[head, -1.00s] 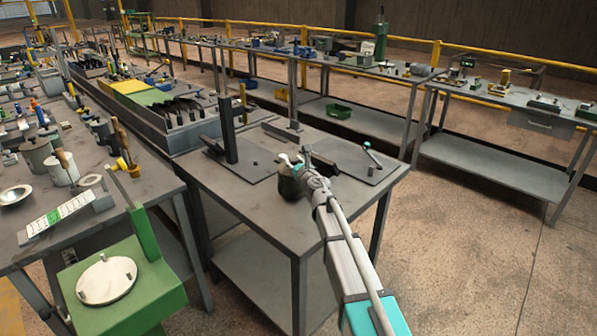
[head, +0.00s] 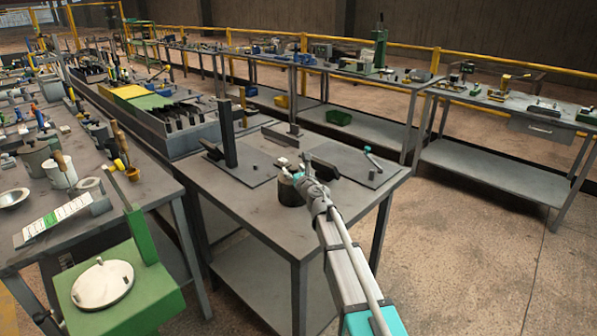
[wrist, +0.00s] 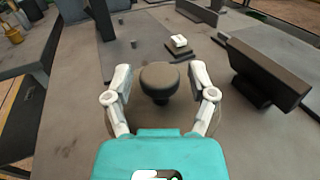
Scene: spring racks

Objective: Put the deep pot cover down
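The deep pot cover appears to be the dark round piece with a mushroom-like knob (wrist: 159,77) in the wrist view. The knob stands between my gripper's fingers (wrist: 160,76), with a gap on each side. My gripper is open and not closed on it. In the head view, a dark cylinder (head: 289,191) stands upright on the grey table, just left of my gripper (head: 304,172). My fingers are small there, and contact cannot be told.
The grey table (head: 250,208) has bare room at its front left. A dark upright post (head: 228,135) on a plate, a small white block (wrist: 179,40) and a dark angled block (wrist: 268,72) stand near my gripper. A cluttered table (head: 140,190) lies left.

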